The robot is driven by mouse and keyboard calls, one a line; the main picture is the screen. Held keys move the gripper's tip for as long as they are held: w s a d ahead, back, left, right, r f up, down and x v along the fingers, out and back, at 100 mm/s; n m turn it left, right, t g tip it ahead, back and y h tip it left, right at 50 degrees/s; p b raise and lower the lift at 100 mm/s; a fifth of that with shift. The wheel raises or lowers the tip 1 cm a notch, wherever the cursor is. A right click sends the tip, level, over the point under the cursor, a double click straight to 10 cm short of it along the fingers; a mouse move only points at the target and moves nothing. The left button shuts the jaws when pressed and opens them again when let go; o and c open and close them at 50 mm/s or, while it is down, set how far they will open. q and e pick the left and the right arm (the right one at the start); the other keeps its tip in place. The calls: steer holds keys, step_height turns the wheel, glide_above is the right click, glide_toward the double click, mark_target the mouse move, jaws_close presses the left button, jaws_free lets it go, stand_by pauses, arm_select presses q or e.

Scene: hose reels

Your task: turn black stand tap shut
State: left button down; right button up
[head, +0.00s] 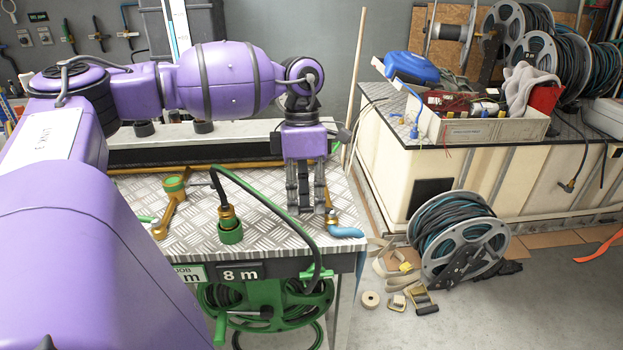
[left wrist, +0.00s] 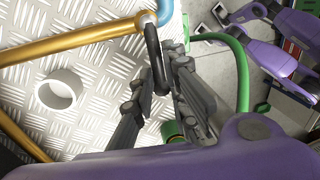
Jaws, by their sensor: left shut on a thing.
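My left gripper (head: 305,209) points down over the right part of the metal worktop. In the left wrist view, its dark fingers (left wrist: 172,75) are closed around a black looped lever (left wrist: 153,42), which looks like the handle of the black stand tap. The lever stands beside a collar on a brass pipe and a blue end piece (left wrist: 165,10). In the head view, the fingers hide most of the tap; a brass fitting (head: 331,216) and a blue spout (head: 346,232) show right of them. Dark parts of my right gripper (left wrist: 232,14) seem to show, too small to judge.
A brass tap with a green top (head: 173,188) stands farther left. A green hose reel (head: 265,305) hangs below the worktop (head: 275,225). A grey ring (left wrist: 60,89) lies near the brass pipe.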

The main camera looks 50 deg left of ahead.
arm_select(q)
steer(key=shift+m, duration=0.4)
steer(key=shift+w+a, duration=0.1)
steer(key=shift+a, duration=0.05)
steer(key=c, duration=1.9)
jaws_free()
steer(key=shift+o, duration=0.3)
steer(key=shift+r, duration=0.2)
step_height(320, 180, up, 11)
steer(key=w+a, duration=0.1)
steer(key=a, duration=0.1)
steer(key=shift+w+r, duration=0.2)
steer(key=shift+w, duration=0.05)
steer(key=shift+f, duration=0.1)
